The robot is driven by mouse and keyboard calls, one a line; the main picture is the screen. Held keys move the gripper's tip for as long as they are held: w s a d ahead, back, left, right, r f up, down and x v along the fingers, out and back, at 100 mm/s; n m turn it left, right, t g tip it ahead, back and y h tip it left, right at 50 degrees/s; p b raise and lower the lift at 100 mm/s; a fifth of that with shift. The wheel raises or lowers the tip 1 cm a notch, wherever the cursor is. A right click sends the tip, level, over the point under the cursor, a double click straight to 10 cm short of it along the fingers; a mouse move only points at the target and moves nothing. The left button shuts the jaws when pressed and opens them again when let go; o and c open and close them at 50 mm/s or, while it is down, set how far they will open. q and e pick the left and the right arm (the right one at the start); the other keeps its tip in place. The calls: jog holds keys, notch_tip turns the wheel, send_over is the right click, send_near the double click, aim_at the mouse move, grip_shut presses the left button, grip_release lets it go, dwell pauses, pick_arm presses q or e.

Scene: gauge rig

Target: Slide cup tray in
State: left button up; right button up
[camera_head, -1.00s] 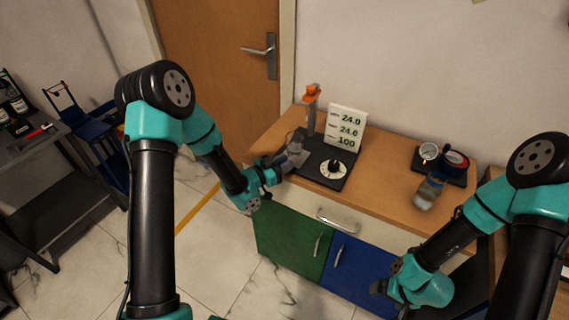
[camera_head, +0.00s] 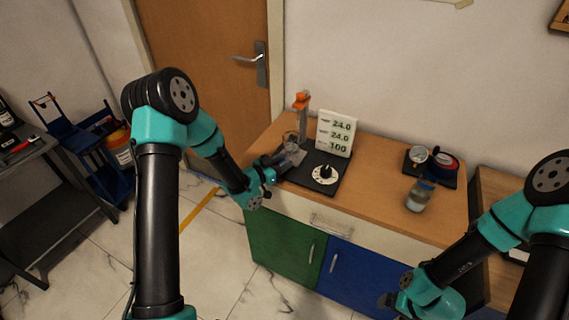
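The black gauge rig base (camera_head: 333,161) lies on the left part of the wooden cabinet top. A clear glass cup (camera_head: 291,140) stands at its left end, beside the orange-topped post (camera_head: 301,103). A greyish flat piece (camera_head: 294,156), apparently the cup tray, shows in front of the cup. My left gripper (camera_head: 278,165) is at the front edge of this tray, touching or very close; its fingers are small and dark, so whether they grip is unclear. My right gripper (camera_head: 388,301) hangs low at the front right, away from the rig, its fingers hardly distinguishable.
A white sign (camera_head: 335,133) with numbers and a white dial (camera_head: 325,174) with a black knob stand on the rig. At the right are a bottle (camera_head: 419,194) and a black tray (camera_head: 448,180) with round items. The middle of the cabinet top is clear.

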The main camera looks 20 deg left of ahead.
pick_arm(q)
jog(key=o, duration=0.4)
jog(key=v, duration=1.7)
jog(key=shift+s+a, duration=0.1)
jog(key=shift+s, duration=0.1)
